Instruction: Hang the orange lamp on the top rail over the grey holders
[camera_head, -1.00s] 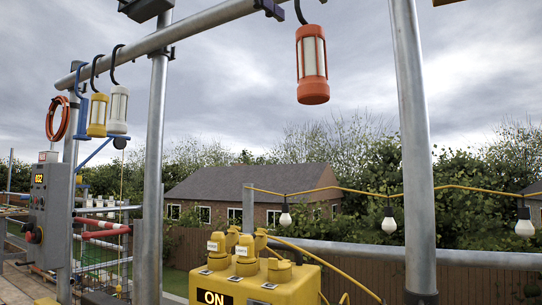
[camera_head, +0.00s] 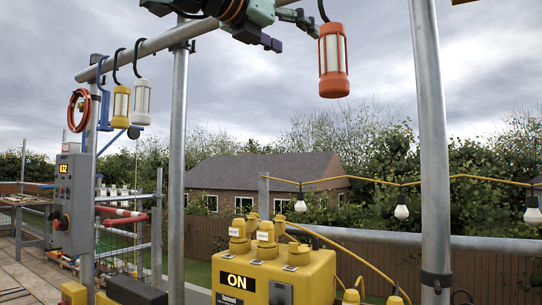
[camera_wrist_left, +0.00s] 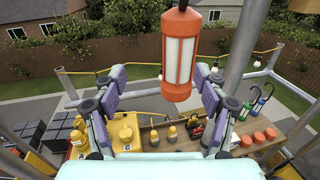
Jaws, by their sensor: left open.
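The orange lamp (camera_head: 334,62) hangs upright on a dark hook at the top of the head view. The hook's upper end is cut off. My left gripper (camera_head: 289,30) is open, just left of the lamp's top in the head view. In the left wrist view the lamp (camera_wrist_left: 178,62) stands ahead of the gripper, seen between the open, empty fingers (camera_wrist_left: 160,78). The grey top rail (camera_head: 150,47) slants up to the right and passes out of sight behind my arm. I cannot make out the grey holders.
A yellow lamp (camera_head: 121,103) and a white lamp (camera_head: 141,100) hang on the rail at the left. A grey upright pole (camera_head: 431,140) stands right of the orange lamp. A yellow cable with bulbs (camera_head: 401,212) crosses lower down. A yellow power box (camera_head: 300,280) stands below.

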